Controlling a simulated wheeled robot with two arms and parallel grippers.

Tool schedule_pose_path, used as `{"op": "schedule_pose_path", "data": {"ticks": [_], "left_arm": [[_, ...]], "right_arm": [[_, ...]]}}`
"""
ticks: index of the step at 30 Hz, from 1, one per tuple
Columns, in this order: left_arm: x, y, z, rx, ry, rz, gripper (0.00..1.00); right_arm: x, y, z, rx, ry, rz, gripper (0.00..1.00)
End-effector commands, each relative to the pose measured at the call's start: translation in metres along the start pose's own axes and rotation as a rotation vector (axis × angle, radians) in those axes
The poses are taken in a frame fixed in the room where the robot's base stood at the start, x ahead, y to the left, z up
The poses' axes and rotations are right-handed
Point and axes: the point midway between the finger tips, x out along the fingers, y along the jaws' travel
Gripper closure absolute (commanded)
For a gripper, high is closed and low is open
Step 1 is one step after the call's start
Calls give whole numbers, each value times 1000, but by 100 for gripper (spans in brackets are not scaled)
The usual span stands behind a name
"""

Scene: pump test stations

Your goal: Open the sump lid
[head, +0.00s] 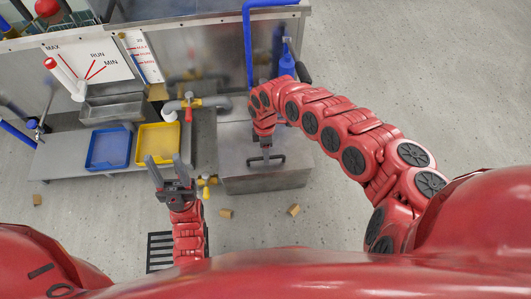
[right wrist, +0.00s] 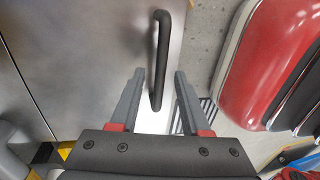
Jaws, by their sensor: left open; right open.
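The sump lid (head: 236,143) is a flat grey metal cover on a low box, and it looks closed. Its black bar handle (head: 277,158) sits near the front edge. In the right wrist view the handle (right wrist: 163,35) runs lengthwise, and its near end shows between the fingers. My right gripper (head: 265,148) is directly over the handle with its fingers open on both sides; I cannot tell whether they touch it. My left gripper (head: 163,166) is open and empty, left of the box and in front of the yellow tray (head: 142,146).
A blue tray (head: 108,148) lies left of the yellow one on the bench. Pipes with a red valve (head: 190,103) and a yellow fitting (head: 206,181) stand close to the box's left side. Small brown blocks (head: 293,210) lie on the floor. The floor to the right is clear.

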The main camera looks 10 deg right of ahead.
Motion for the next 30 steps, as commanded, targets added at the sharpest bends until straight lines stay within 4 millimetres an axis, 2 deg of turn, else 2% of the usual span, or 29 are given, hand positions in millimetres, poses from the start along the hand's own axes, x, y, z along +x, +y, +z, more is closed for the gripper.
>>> {"op": "schedule_pose_path", "data": {"ticks": [3, 11, 30], "left_arm": [[0, 0, 0, 0, 0, 0, 50], [0, 0, 0, 0, 0, -1, 50], [0, 0, 0, 0, 0, -1, 50]], "right_arm": [[0, 0, 0, 0, 0, 0, 53], [0, 0, 0, 0, 0, 0, 100], [-1, 0, 0, 0, 1, 1, 100]]}}
